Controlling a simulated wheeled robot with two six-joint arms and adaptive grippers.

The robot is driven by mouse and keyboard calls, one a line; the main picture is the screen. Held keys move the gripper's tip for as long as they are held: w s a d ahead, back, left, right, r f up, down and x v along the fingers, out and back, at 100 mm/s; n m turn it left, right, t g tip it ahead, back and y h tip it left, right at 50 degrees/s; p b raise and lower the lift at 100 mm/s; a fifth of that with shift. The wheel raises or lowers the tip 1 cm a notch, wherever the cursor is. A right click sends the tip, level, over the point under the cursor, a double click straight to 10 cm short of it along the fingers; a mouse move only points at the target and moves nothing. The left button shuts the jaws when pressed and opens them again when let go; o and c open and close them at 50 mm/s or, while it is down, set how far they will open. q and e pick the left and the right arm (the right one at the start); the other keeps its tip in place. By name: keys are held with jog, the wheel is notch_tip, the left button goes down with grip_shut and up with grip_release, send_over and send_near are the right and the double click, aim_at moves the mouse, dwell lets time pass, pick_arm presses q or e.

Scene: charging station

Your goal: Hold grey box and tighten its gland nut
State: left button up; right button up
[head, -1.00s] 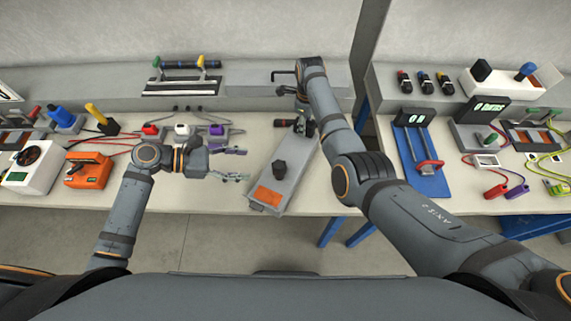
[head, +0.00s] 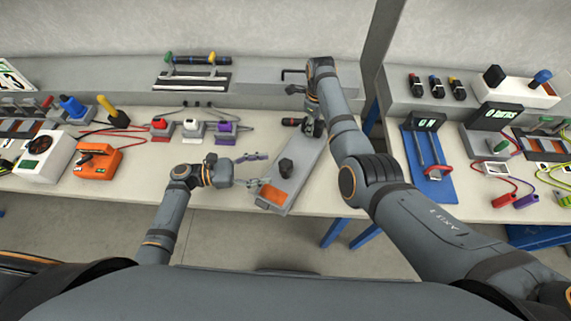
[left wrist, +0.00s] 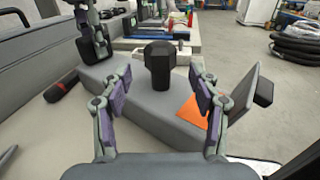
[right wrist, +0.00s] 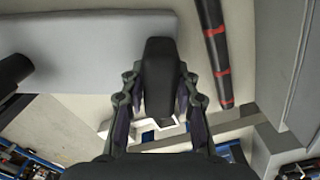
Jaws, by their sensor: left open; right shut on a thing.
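The grey box (head: 305,165) lies slanted on the bench with an orange label (head: 277,191) at its near end. A black, faceted gland nut (head: 286,167) stands upright on top; it also shows in the left wrist view (left wrist: 160,62). My left gripper (head: 263,170) is open left of the nut. In the left wrist view its fingers (left wrist: 158,88) appear either side of the nut, apart from it. My right gripper (head: 311,124) is at the box's far end, shut on a black part (right wrist: 159,75) beside the box. Whether that part belongs to the box is unclear.
A black rod with red bands (right wrist: 217,55) lies close to my right gripper. An orange device (head: 97,160) and several coloured plugs stand left on the bench. A blue mat (head: 428,165) lies right, across a gap. Bare bench lies left of the box.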

aim_at(286, 166)
pick_arm(q)
jog(key=d, duration=0.3)
jog(key=w+d, duration=0.1)
jog(key=d, duration=0.3)
jog(key=shift+w, duration=0.2)
jog(key=c, duration=1.2)
jog(key=shift+g, duration=0.3)
jog(key=m+g, duration=0.3)
jog(key=g, duration=0.2)
jog(key=shift+w+m, duration=0.1)
jog(key=shift+m, duration=0.3)
jog(key=shift+f+m+g+y, duration=0.1)
jog(key=shift+m+g+y, duration=0.2)
jog(key=shift+m+g, duration=0.75)
jog(key=shift+f+m+g+y, duration=0.1)
jog(key=shift+m+g+y, duration=0.35)
jog(key=shift+g, duration=1.1)
jog(key=shift+r, duration=0.1)
